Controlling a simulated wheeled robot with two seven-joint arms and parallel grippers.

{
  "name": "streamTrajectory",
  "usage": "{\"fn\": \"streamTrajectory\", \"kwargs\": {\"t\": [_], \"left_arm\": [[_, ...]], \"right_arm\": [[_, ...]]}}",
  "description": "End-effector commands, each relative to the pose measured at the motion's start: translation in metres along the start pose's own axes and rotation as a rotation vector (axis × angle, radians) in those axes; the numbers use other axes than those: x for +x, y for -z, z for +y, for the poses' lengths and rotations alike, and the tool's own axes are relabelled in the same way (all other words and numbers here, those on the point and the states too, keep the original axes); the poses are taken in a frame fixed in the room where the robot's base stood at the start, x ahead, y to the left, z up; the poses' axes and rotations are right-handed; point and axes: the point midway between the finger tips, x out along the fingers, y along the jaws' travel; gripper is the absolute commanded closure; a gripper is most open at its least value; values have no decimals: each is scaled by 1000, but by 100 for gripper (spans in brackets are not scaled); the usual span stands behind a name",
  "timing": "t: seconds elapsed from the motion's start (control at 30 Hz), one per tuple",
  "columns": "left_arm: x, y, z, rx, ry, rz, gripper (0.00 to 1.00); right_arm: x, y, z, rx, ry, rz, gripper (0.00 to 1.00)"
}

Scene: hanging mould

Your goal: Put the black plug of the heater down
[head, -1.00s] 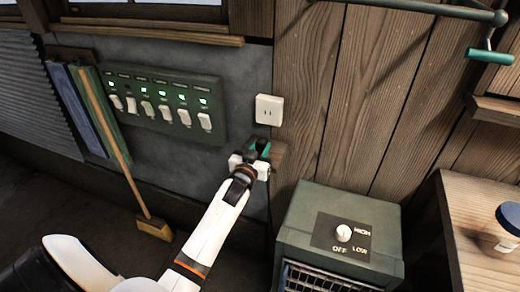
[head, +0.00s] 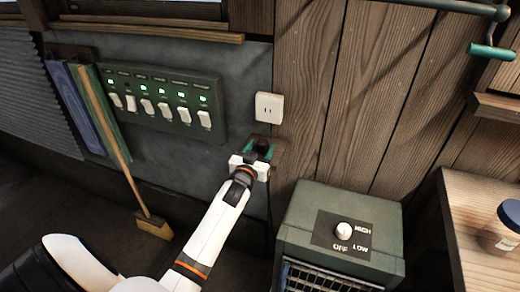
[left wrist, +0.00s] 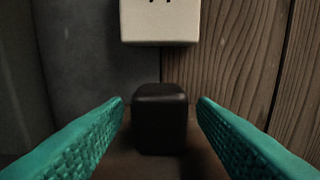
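The black plug (left wrist: 160,120) sits upright on a brown surface in the left wrist view, between the two teal fingers of my left gripper (left wrist: 161,125). A gap shows on each side of it, so the fingers are open and do not touch it. In the head view my left gripper (head: 259,152) is low on the wall, just below the white socket (head: 269,107). The plug is hard to make out there. The socket's slots are empty. The green heater (head: 338,232), with its white knob, stands to the right of my gripper. My right gripper is out of view.
A green switch panel (head: 163,103) with several lit switches is on the wall to the left. A wooden bench (head: 485,215) with a blue-lidded jar (head: 505,230) is at the right.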

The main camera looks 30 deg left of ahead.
Motion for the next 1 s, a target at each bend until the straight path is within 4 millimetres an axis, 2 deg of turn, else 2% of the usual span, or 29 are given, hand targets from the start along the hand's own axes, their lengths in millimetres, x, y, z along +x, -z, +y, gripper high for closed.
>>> {"fn": "streamTrajectory", "kwargs": {"t": [0.17,0.33,0.4,0.7,0.83,1.0], "left_arm": [[0,-1,0,1,0,0,48],[-2,-16,0,2,1,-1,48],[-17,-10,0,0,1,2,48],[-84,-10,0,-1,0,2,48],[-105,-11,0,-1,0,1,48],[-118,-11,0,0,-1,1,48]], "right_arm": [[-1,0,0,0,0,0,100],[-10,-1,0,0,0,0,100],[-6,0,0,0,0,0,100],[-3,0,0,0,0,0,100],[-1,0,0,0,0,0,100],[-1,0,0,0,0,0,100]]}}
